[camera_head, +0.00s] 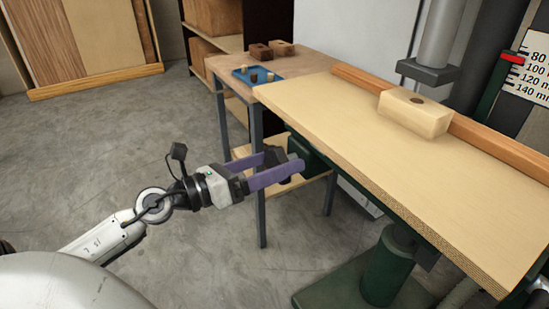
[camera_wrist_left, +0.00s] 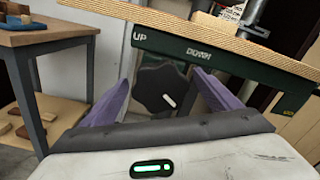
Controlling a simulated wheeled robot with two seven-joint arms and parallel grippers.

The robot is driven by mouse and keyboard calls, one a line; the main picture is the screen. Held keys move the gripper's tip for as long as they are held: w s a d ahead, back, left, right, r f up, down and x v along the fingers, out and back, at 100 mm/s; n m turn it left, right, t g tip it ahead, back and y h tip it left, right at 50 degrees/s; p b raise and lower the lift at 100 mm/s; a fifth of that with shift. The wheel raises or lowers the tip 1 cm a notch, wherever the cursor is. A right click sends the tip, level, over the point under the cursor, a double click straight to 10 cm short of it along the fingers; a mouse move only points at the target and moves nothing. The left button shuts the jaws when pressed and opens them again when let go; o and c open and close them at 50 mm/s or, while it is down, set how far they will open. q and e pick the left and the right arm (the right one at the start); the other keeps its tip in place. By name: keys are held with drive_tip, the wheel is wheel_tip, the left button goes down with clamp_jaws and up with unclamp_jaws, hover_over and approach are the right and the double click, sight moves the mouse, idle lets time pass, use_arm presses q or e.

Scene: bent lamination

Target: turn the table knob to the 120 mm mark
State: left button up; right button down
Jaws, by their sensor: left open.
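The table knob (camera_wrist_left: 160,88) is black with a lobed rim and a white mark at its lower right. In the left wrist view it sits below the table edge, under the words UP and DOWN, between my open fingers. My left gripper (camera_head: 277,166) is open, with purple fingers, at the table's near left corner. In the head view the knob (camera_head: 274,156) is partly hidden by the fingers; contact cannot be told. The white scale (camera_head: 530,75) at the right edge shows 80 to 140. Its red pointer (camera_head: 512,58) is around 80 to 100. My right gripper is not in view.
The machine table (camera_head: 400,150) carries an orange fence (camera_head: 460,122) and a pale wood block (camera_head: 414,112) with a dark hole. A side bench (camera_head: 300,64) behind holds a blue tray (camera_head: 249,75) and brown blocks (camera_head: 272,49). Open floor lies left.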

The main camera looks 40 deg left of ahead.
use_arm(q)
drive_tip(key=shift+w, duration=0.1)
drive_tip(key=c, duration=1)
drive_tip(key=shift+r+n+p, duration=0.25)
drive_tip(key=shift+n+p, duration=0.35)
drive_tip(key=shift+p, duration=0.25)
drive_tip(key=shift+f+n+p, duration=0.2)
drive_tip(key=shift+n+p, duration=0.3)
drive_tip(key=shift+n, duration=0.1)
drive_tip(key=shift+f, duration=0.15)
drive_tip(key=o, duration=1)
